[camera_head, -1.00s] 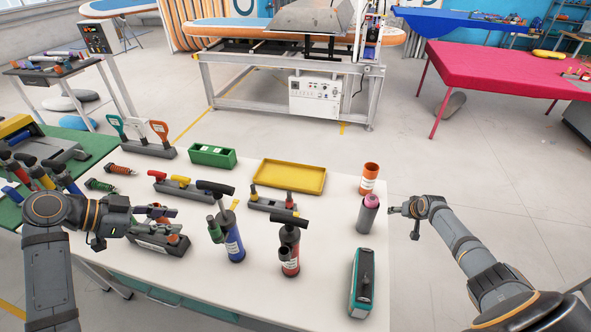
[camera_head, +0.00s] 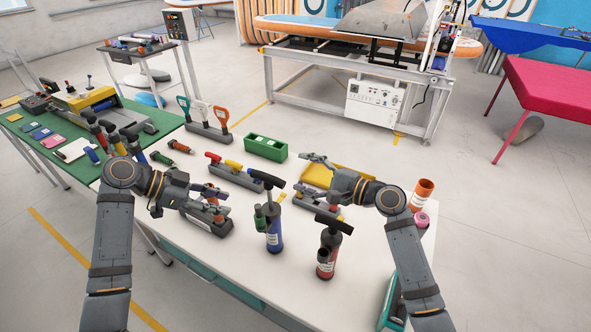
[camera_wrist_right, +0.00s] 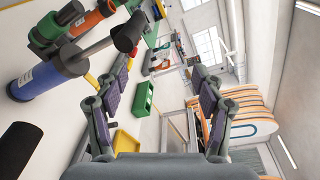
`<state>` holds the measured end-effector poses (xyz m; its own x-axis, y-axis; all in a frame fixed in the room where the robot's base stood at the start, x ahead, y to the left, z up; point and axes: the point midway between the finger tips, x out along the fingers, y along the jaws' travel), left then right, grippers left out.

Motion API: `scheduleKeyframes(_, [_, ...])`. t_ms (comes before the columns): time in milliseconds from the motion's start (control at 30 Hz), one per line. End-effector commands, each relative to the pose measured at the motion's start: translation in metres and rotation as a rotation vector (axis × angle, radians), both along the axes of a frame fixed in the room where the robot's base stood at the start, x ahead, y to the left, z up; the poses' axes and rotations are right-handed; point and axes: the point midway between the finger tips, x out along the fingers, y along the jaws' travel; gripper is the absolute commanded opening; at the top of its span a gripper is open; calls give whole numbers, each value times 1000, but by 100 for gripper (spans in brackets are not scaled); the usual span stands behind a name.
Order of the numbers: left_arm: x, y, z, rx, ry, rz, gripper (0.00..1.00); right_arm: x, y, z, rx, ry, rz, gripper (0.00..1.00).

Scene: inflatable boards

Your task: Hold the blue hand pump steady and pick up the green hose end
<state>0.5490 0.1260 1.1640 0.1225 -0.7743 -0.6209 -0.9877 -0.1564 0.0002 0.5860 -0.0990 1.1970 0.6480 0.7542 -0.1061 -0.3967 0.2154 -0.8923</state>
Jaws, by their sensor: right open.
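The blue hand pump (camera_head: 274,237) stands upright on the white table, its black T-handle on top. The green hose end (camera_head: 259,218) sits at the pump's left side. In the right wrist view the blue pump (camera_wrist_right: 38,82) and the green piece (camera_wrist_right: 45,30) lie left of my open fingers (camera_wrist_right: 163,78). My right gripper (camera_head: 311,176) is open and empty above the table, up and right of the pump, before the yellow tray. My left gripper (camera_head: 215,197) looks open, left of the pump, over a dark block with orange parts (camera_head: 212,219). Neither gripper visibly touches the pump.
A red pump (camera_head: 327,259) stands right of the blue one. A rack of coloured handles (camera_head: 236,176) and a green box (camera_head: 266,147) are behind, with the yellow tray (camera_head: 348,171) to the right. Bare tabletop (camera_head: 225,254) lies left of the blue pump.

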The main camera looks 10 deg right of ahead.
Motion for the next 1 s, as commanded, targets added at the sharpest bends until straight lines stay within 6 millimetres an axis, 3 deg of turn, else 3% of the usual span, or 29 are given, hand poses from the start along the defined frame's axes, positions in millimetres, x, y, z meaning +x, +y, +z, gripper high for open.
scheduleKeyframes(133, [0,0,0,0,0,0,38,-23,24,32,128,27,57,69])
scheduleKeyframes(367, [0,0,0,0,0,0,38,-31,31,42,169,40,78,69])
scheduleKeyframes(567, [0,0,0,0,0,0,38,-30,31,19,167,45,75,69])
scheduleKeyframes(833, [0,0,0,0,0,0,38,-30,31,-44,169,45,75,69])
scheduleKeyframes(1000, [0,0,0,0,0,0,38,-6,63,-38,171,38,74,69])
